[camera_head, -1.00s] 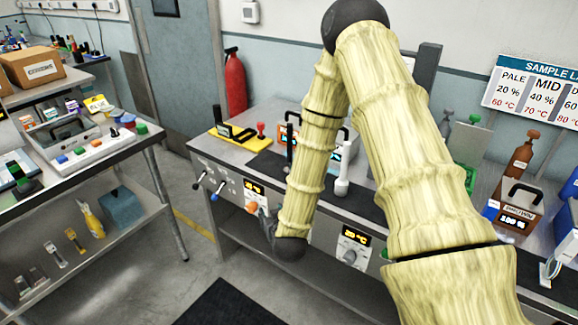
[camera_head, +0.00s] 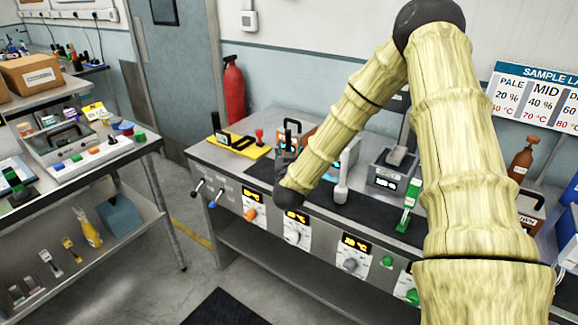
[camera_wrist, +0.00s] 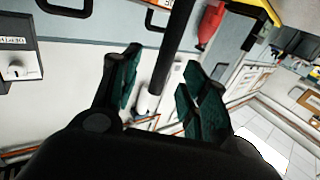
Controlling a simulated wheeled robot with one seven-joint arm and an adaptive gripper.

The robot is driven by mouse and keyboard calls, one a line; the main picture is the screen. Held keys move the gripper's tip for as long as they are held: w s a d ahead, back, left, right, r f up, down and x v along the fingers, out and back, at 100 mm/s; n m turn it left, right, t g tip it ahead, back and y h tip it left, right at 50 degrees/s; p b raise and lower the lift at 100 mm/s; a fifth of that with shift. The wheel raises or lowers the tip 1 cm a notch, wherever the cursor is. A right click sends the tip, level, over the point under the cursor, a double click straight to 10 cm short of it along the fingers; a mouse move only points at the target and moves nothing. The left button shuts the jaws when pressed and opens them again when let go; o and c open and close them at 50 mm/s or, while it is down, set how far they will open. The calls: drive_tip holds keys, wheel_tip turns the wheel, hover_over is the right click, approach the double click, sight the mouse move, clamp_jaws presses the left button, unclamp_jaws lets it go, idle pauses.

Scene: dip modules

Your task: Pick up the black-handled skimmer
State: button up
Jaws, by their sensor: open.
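The black-handled skimmer (camera_head: 288,127) appears to be the dark upright handle at the front left of the bench; its lower part is hidden behind my arm in the head view. In the wrist view a black rod (camera_wrist: 179,28) runs down between the two fingers of my gripper (camera_wrist: 166,68), with a white piece at its lower end. The fingers are open, one on each side of the rod in the picture. I cannot tell whether they touch it. In the head view my gripper (camera_head: 284,163) is mostly hidden, just below the handle.
A white-handled tool (camera_head: 341,181) stands to the right. A yellow tray (camera_head: 250,152) lies to the left, and a green-handled tool (camera_head: 409,206) stands farther right. Knobs and displays line the bench (camera_head: 235,185) front. A red extinguisher (camera_head: 234,90) stands behind.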

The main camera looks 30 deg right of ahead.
sight(288, 143)
drive_tip(key=p+x, duration=0.1)
drive_tip(key=x, duration=0.1)
drive_tip(key=p+x, duration=0.1)
drive_tip(key=x, duration=0.1)
drive_tip(key=shift+w+r, duration=0.25)
drive_tip(key=shift+w, duration=0.05)
drive_tip(key=shift+w+d, duration=0.2)
drive_tip(key=shift+w, duration=0.2)
clamp_jaws()
